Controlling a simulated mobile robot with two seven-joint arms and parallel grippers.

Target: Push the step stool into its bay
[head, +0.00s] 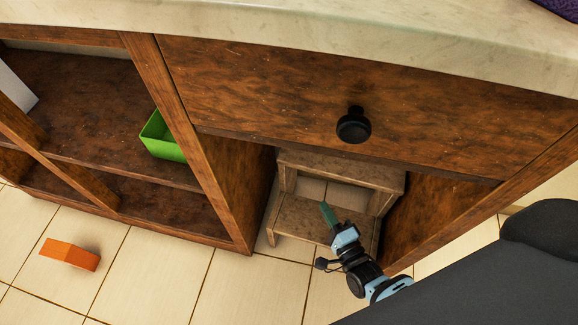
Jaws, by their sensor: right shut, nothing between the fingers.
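The step stool (291,217) is pale wood with two treads. It stands on the floor at the open bay under the drawer, its upper tread (345,169) partly inside, below the drawer front. The bay (425,205) has dark wooden side walls. My right gripper (326,212) is over the lower tread, its green fingers shut and empty, pointing toward the bay. Whether the fingertips touch the stool I cannot tell. The gripper and wrist hide part of the lower tread. My left gripper is not in view.
A drawer with a black knob (353,126) is above the bay, under a pale stone countertop (300,25). A green bin (161,138) sits on the left shelf. An orange block (70,254) lies on the tiled floor at left. The floor before the bay is otherwise clear.

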